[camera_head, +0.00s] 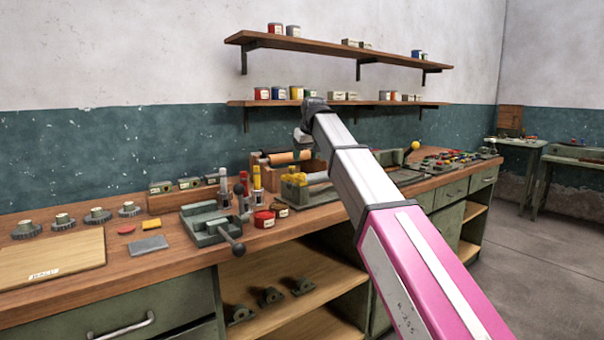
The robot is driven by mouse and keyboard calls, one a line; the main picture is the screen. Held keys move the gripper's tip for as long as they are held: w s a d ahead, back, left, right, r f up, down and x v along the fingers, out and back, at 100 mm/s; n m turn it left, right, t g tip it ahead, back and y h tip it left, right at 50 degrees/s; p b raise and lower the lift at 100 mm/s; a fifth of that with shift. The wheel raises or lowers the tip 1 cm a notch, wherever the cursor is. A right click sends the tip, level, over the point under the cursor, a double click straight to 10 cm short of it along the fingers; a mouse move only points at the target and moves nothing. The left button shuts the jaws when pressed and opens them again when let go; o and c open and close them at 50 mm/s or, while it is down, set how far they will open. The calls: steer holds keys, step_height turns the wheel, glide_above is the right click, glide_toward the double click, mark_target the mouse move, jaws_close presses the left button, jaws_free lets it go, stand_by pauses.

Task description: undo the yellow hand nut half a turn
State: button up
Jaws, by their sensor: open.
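A yellow hand nut (294,179) shows on top of a small green block fixture (294,194) at the middle of the workbench. It is small here, and its lobes are hard to make out. My arm reaches in from the lower right. My gripper (302,150) points down above the nut, a little to its right in the picture, and looks apart from it.
A wooden rack with rollers (285,158) is behind. A wooden board (50,258) lies at the left. Shelves (340,103) hang above.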

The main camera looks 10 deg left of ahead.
mark_target(302, 174)
steer(key=x, duration=0.8)
steer(key=shift+w, duration=0.1)
steer(key=c, duration=0.9)
